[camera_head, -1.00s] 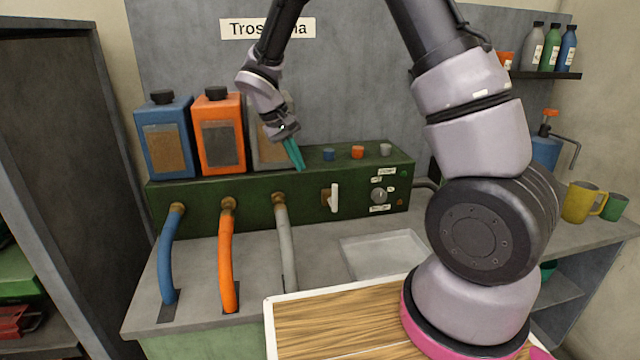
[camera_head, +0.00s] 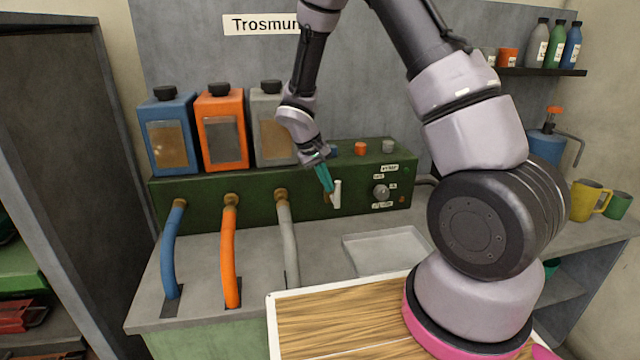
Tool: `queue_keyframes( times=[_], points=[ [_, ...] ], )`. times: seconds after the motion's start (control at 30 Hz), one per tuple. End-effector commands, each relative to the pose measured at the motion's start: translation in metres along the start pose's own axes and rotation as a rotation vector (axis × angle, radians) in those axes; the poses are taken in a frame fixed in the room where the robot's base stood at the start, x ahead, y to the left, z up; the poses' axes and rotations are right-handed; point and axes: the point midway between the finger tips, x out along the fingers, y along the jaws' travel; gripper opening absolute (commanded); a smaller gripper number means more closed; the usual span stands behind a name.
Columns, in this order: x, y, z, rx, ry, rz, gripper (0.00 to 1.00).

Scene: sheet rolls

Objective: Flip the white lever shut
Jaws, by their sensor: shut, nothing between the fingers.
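The white lever (camera_head: 337,195) stands upright on the front face of the green machine box (camera_head: 240,203), between the grey hose and a round knob. My gripper (camera_head: 327,190) is shut and empty, with its teal fingers pointing down. Its fingertips are just left of the lever's upper part and overlap the lever's mounting plate in the picture. I cannot tell whether they touch the lever.
Blue (camera_head: 171,130), orange (camera_head: 222,128) and grey (camera_head: 273,125) canisters stand on the box, left of my arm. Blue, orange and grey hoses (camera_head: 287,240) hang in front. A knob (camera_head: 381,192) is right of the lever. A shallow tray (camera_head: 385,252) lies below.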

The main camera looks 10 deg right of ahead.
Motion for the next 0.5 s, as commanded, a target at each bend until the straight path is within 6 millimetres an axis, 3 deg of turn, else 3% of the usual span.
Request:
queue_keyframes(
  times=[0.5],
  points=[
    [0.0,0.0028,0.0006,0.0,0.005,-0.027,0.0]
  ],
)
